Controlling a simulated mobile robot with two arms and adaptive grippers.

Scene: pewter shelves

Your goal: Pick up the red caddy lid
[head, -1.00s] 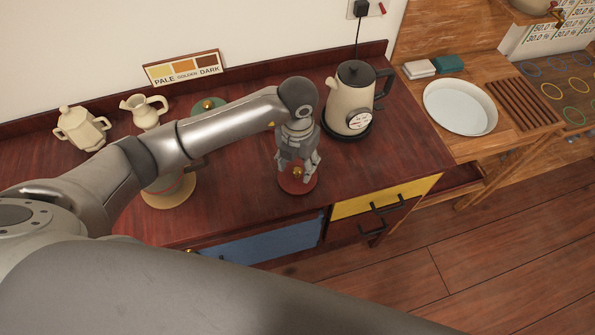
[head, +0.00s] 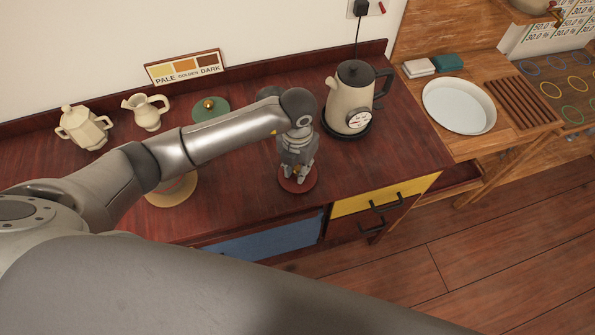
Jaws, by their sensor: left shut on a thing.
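The red caddy lid (head: 305,186) is a round red disc with a small gold knob. It lies on the dark red counter, left of the kettle and near the front edge. My left gripper (head: 297,174) points down over its middle and is shut on the lid's knob, which is mostly hidden by the fingers. The lid looks flat, and I cannot tell any gap beneath it. My right gripper is not in view.
A cream kettle (head: 350,98) stands right behind the gripper. A green lid with a gold knob (head: 211,108), a cream jug (head: 147,111) and a sugar pot (head: 82,127) stand at the back left. A tan round piece (head: 172,193) is partly under my arm.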

